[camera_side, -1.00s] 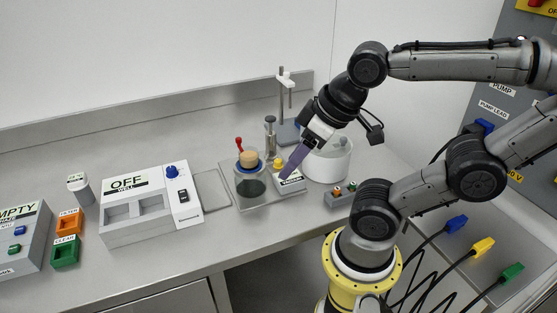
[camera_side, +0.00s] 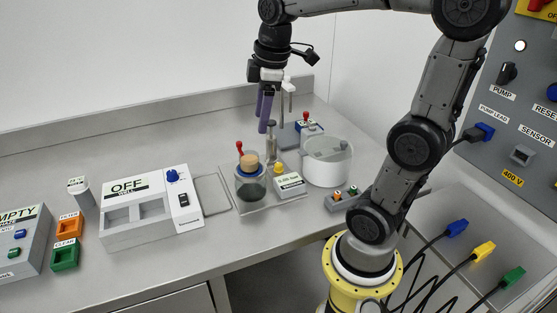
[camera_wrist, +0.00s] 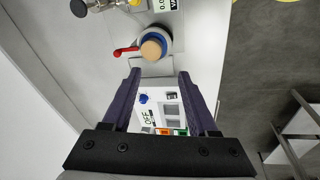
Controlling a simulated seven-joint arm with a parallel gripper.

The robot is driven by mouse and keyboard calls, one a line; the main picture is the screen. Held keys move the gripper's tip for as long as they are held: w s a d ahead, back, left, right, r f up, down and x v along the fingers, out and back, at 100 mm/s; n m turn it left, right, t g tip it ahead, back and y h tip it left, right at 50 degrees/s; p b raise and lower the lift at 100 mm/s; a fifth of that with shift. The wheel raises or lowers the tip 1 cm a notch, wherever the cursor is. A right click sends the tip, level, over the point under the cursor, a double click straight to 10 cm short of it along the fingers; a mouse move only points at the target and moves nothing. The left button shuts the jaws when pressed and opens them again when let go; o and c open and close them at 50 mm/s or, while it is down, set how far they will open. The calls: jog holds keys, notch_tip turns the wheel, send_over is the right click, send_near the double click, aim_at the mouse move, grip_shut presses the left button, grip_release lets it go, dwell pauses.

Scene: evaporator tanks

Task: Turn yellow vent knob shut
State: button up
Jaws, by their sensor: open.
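The yellow knob (camera_side: 278,169) sits at the back left of a small white readout box (camera_side: 289,185) on the bench. In the wrist view, only a bit of yellow (camera_wrist: 135,2) shows at the top edge. Beside the box stands a glass vessel (camera_side: 250,186) with a tan stopper and a red-handled lever (camera_side: 239,148); the lever also shows in the wrist view (camera_wrist: 124,50). My gripper (camera_side: 266,128) is open and empty, its purple fingers pointing down above and behind the vessel, apart from the yellow knob. Its fingers (camera_wrist: 159,75) are spread in the wrist view.
A metal cylinder (camera_side: 271,139) and a stand (camera_side: 292,105) rise near my fingers. A white round pot (camera_side: 327,163) is right of the readout box. The OFF well unit (camera_side: 145,207) is at left. A small button box (camera_side: 343,199) lies near the front edge.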

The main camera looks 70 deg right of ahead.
jog(key=w+d+f+m+g, duration=0.1)
jog(key=w+d+f, duration=0.15)
jog(key=d, duration=0.45)
jog(key=m+g+y, duration=0.1)
jog(key=m+g, duration=0.1)
send_near(279, 164)
jog(key=f, duration=0.8)
jog(key=shift+s+a+f, duration=0.2)
jog(key=shift+f, duration=0.05)
grip_shut()
